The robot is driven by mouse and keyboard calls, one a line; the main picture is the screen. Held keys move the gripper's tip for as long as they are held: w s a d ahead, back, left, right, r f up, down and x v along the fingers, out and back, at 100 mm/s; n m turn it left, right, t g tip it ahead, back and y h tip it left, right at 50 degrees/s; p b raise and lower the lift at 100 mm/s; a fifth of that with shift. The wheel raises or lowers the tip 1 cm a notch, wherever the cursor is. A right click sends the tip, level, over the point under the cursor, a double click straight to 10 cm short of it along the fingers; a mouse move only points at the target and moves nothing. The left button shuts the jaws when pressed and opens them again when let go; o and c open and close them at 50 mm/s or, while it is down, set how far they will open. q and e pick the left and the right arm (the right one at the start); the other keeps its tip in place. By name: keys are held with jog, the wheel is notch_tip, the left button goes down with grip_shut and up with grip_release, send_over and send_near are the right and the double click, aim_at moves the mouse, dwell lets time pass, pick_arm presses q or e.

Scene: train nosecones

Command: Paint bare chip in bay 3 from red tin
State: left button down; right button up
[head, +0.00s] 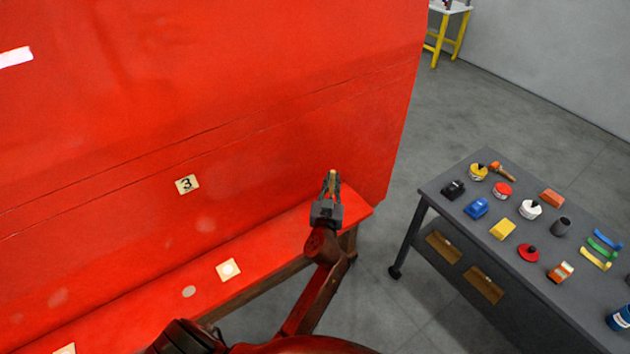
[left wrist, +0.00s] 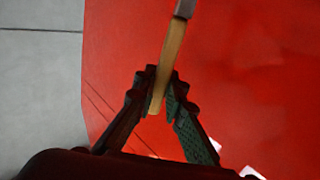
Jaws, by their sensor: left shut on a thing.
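My left gripper (head: 329,198) is shut on a slim wooden handle, which looks like a brush. In the left wrist view the brush (left wrist: 172,55) rises from between the fingers (left wrist: 157,100), with a grey part at the top edge; its tip is out of view. The number 3 label (head: 187,184) is on the large red panel (head: 290,90). Faint pale spots (head: 205,224) show below it; I cannot tell which is the bare chip. A red tin (head: 502,190) stands on the dark cart, well right of the gripper. My right gripper is not in view.
The cart (head: 450,200) also carries a yellow tin (head: 478,173), a white tin (head: 530,210), blocks and several small tools. A red ledge (head: 290,235) runs below the panel, with a pale square card (head: 228,270) on it. Grey floor separates ledge and cart.

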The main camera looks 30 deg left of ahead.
aim_at(333, 174)
pick_arm(q)
jog(key=shift+r+p, duration=1.2)
jog(key=shift+r, duration=0.6)
jog(key=shift+a, duration=0.1)
jog(key=shift+d+f, duration=0.15)
jog(key=shift+d, duration=0.05)
jog(key=s+d+f+m+t+h+b, duration=0.1)
jog(key=s+d+f+m+h+b, duration=0.2)
jog(key=d+f+h+b, duration=0.5)
jog(key=s+d+f+b, duration=0.1)
jog(key=s+f, duration=0.2)
jog(key=s, duration=0.3)
jog(key=s+d+f+m+b, duration=0.1)
jog(key=s+d+f, duration=0.1)
jog(key=s, duration=0.4)
jog(key=s+d+f+y+b, duration=0.1)
jog(key=s+f, duration=0.3)
jog(key=s, duration=0.3)
jog(key=shift+d+f+m+b, duration=0.25)
jog(key=shift+f+m+b, duration=0.05)
jog(key=shift+s, duration=0.1)
